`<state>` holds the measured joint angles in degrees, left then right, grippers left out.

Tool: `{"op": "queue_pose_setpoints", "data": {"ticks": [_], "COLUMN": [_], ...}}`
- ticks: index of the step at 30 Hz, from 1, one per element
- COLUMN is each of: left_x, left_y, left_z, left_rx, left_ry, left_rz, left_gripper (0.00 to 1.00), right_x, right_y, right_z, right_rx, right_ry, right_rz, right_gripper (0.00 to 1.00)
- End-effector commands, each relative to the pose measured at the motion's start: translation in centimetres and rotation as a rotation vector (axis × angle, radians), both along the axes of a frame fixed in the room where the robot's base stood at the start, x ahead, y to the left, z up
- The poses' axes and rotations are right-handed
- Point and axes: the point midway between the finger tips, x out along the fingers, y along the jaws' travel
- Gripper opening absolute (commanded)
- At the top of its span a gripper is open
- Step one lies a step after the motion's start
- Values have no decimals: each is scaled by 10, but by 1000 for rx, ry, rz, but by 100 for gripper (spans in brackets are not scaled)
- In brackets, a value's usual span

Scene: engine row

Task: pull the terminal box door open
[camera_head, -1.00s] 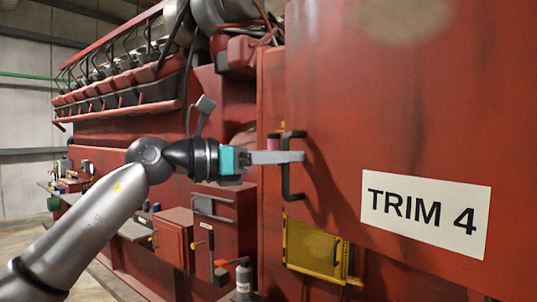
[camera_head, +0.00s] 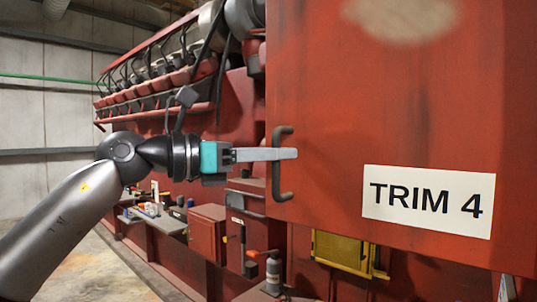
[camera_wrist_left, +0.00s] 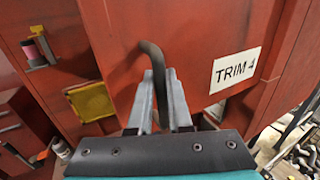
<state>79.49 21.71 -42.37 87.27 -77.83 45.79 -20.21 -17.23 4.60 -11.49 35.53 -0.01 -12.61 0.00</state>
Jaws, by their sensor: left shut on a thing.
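The terminal box door (camera_head: 340,90) is a large red panel with a white label (camera_head: 428,201) reading TRIM 4. It stands out in front of the red engine side. Its hinge side is out of frame. A dark bar handle (camera_head: 278,184) is near the door's left edge. My left gripper (camera_head: 287,154) is shut on this handle, reaching it from the left. In the left wrist view, the handle (camera_wrist_left: 152,52) runs down between the two grey fingers (camera_wrist_left: 160,85). The door (camera_wrist_left: 190,40) also fills the middle there. My right gripper is not in view.
A yellow holder (camera_head: 340,249) shows below the door's lower edge. A small red box (camera_head: 206,234), a grey bottle (camera_head: 273,275) and a cluttered shelf (camera_head: 160,220) lie along the engine to the left. The floor (camera_head: 90,270) at left is clear.

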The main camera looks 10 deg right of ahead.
Motion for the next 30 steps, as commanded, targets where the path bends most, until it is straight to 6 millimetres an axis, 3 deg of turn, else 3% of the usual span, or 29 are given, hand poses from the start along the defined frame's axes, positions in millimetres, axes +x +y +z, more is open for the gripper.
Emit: {"op": "queue_pose_setpoints", "data": {"ticks": [9, 10, 18, 26, 30], "left_x": [-2, -2, -1, -1, -3], "left_y": [-1, -1, -1, 1, 13], "left_z": [1, 1, 1, 0, -1], "left_rx": [0, 0, -1, 0, -2], "left_ry": [-2, -2, -1, 0, -1], "left_rz": [-4, -4, -2, -1, 2], "left_gripper": [0, 18, 47, 47, 47], "right_x": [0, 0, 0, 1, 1], "right_y": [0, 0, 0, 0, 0], "right_z": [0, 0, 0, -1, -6], "right_rx": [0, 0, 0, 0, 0], "right_ry": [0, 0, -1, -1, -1], "right_rz": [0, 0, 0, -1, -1], "right_gripper": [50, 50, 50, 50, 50]}}
